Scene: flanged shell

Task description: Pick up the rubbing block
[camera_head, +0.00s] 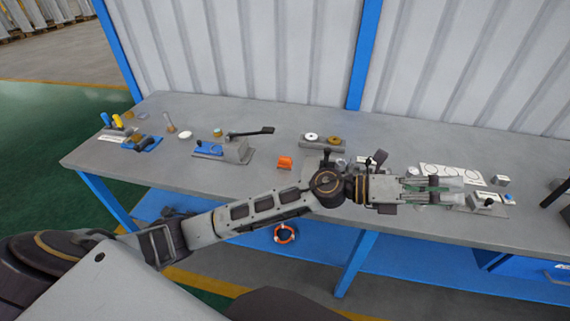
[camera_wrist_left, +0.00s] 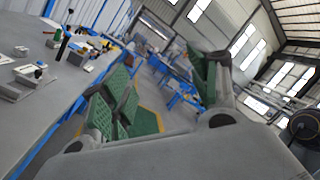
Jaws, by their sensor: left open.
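My left arm reaches across in front of the bench to the right. My left gripper (camera_head: 440,190) is over the right part of the bench, well to the right of the orange block. In the left wrist view its green-padded fingers (camera_wrist_left: 162,95) are spread apart with nothing between them. The orange block cannot be made out in that view. My right gripper does not show.
A grey fixture with a black lever (camera_head: 238,148) stands left of the orange block. A plate with two round pieces (camera_head: 322,141) lies behind it. White sheets with circles (camera_head: 450,174) and small blocks lie to the right. A corrugated wall backs the bench.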

